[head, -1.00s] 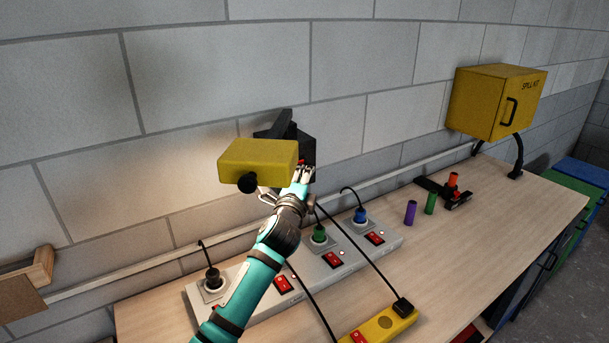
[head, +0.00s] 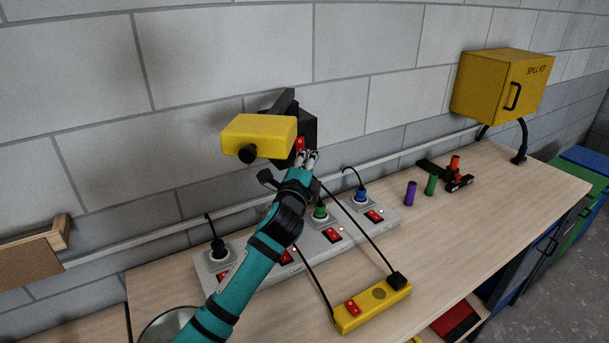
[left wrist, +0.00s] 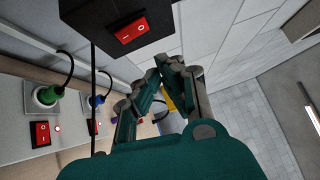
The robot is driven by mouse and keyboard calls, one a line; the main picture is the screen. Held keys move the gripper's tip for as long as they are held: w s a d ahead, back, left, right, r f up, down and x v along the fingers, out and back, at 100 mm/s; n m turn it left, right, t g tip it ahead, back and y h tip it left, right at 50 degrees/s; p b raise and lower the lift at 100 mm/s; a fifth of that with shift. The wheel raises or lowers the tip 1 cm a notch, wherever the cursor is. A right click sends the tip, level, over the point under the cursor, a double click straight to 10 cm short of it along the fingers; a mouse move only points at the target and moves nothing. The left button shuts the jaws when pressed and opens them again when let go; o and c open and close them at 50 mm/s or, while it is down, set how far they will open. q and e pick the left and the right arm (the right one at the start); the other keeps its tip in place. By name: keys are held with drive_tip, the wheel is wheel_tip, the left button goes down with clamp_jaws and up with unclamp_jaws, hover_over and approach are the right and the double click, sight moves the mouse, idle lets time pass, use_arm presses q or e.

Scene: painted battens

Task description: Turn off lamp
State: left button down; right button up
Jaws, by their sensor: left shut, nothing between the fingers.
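The lamp is a yellow box-shaped head (head: 258,135) with a black knob, held by a black housing (head: 309,128) at the wall. A red rocker switch (head: 300,146) is on the housing's face. It also shows in the left wrist view (left wrist: 131,30), marked with a line and a circle. No warm glow shows on the wall beside the lamp. My left gripper (head: 311,156) is shut and empty, just below and right of the switch. The fingertips (left wrist: 170,64) look apart from the switch in the left wrist view. My right gripper is out of view.
A grey power strip (head: 290,270) with several plugs and red switches lies along the bench, partly behind my left arm. A yellow switch bar (head: 372,308) lies in front. Purple (head: 410,192) and green (head: 431,184) cylinders stand right. A yellow spill kit box (head: 502,85) is back right.

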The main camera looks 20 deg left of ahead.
use_arm(q)
drive_tip(key=s+b, duration=0.1)
drive_tip(key=s, duration=0.5)
drive_tip(key=shift+s+a+r, duration=0.15)
drive_tip(key=shift+r, duration=0.1)
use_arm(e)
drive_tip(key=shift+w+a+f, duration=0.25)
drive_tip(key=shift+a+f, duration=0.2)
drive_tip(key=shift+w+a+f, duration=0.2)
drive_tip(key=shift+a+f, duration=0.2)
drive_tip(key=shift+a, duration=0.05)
